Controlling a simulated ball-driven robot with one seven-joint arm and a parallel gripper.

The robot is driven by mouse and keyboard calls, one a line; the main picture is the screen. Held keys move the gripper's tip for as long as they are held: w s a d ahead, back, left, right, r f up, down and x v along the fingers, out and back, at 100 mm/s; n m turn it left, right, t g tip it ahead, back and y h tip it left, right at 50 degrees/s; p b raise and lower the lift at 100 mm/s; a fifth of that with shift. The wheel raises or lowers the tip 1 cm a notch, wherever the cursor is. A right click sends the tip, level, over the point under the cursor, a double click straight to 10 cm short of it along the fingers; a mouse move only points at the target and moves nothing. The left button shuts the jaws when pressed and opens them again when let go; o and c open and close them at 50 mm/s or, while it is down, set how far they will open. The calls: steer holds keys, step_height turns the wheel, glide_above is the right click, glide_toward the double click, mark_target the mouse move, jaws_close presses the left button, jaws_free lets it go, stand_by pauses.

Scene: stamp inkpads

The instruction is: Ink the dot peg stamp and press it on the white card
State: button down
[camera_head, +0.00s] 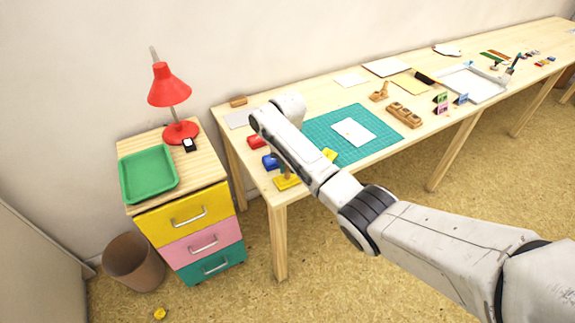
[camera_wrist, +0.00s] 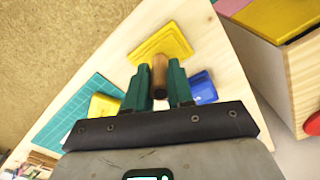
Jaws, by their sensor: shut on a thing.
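My gripper (camera_wrist: 159,82) is shut on a wooden peg stamp (camera_wrist: 159,66), held between its green fingers. In the head view my arm hides most of the gripper. The peg is at the near edge of a yellow inkpad (camera_wrist: 178,38), which also shows in the head view (camera_head: 288,184) by the table's front left corner. I cannot tell whether the stamp touches the pad; its stamping face is hidden. A blue inkpad (camera_head: 269,161) and a red inkpad (camera_head: 256,142) lie behind it. The white card (camera_head: 353,132) lies flat on the green cutting mat (camera_head: 372,146).
A small yellow item (camera_head: 329,155) lies at the mat's left edge. A wooden holder (camera_head: 404,115) and small coloured stands (camera_head: 442,103) are right of the mat. A drawer unit with a green tray (camera_head: 148,176) and red lamp (camera_head: 169,88) stands left of the table.

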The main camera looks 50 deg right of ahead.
steer(key=shift+s+r, duration=0.1)
stand_by(0.3)
steer(key=shift+r+p, duration=0.3)
steer(key=shift+p, duration=0.35)
steer(key=shift+r, duration=0.2)
steer(key=shift+r+p, duration=2.65)
steer(key=shift+p, duration=0.15)
